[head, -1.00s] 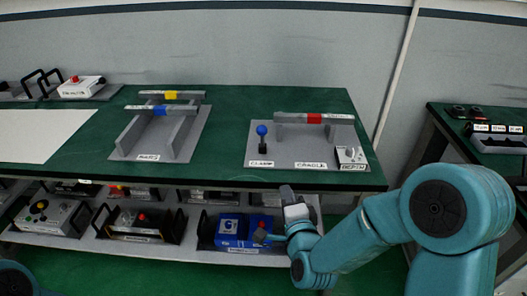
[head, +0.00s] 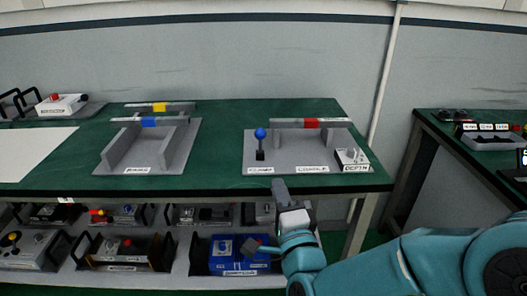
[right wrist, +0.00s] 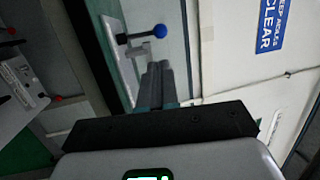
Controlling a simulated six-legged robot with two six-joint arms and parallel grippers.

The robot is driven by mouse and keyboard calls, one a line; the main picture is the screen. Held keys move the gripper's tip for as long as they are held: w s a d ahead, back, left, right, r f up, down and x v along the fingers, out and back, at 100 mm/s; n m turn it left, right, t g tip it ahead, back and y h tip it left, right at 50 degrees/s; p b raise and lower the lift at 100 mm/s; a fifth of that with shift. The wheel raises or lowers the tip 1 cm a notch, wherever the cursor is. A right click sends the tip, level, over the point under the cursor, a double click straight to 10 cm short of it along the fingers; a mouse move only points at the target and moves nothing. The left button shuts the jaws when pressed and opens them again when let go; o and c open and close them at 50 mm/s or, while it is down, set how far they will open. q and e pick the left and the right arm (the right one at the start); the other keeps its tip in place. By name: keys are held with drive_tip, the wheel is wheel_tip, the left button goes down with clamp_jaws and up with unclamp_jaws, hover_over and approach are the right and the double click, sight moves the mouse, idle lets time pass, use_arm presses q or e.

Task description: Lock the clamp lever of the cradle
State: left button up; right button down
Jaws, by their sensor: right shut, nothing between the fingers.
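The cradle (head: 300,160) is a grey plate on the right part of the green bench, with a labelled front edge and a grey bar with a red block (head: 311,123) at its back. The clamp lever (head: 260,143) stands upright at the cradle's left side, with a blue ball on top. In the right wrist view the lever's blue ball (right wrist: 159,31) shows beyond my fingers. My right gripper (head: 279,188) is shut and empty, in front of the bench edge and below the lever, apart from it. My left gripper is not in view.
A second grey fixture (head: 148,150) with a yellow and a blue block stands left of the cradle. A depth block (head: 352,160) sits at the cradle's right corner. A lower shelf (head: 180,281) holds several devices. Green bench top between the fixtures is clear.

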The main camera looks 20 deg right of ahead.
drive_tip(key=p, duration=0.3)
approach(262, 138)
drive_tip(key=x, duration=0.7)
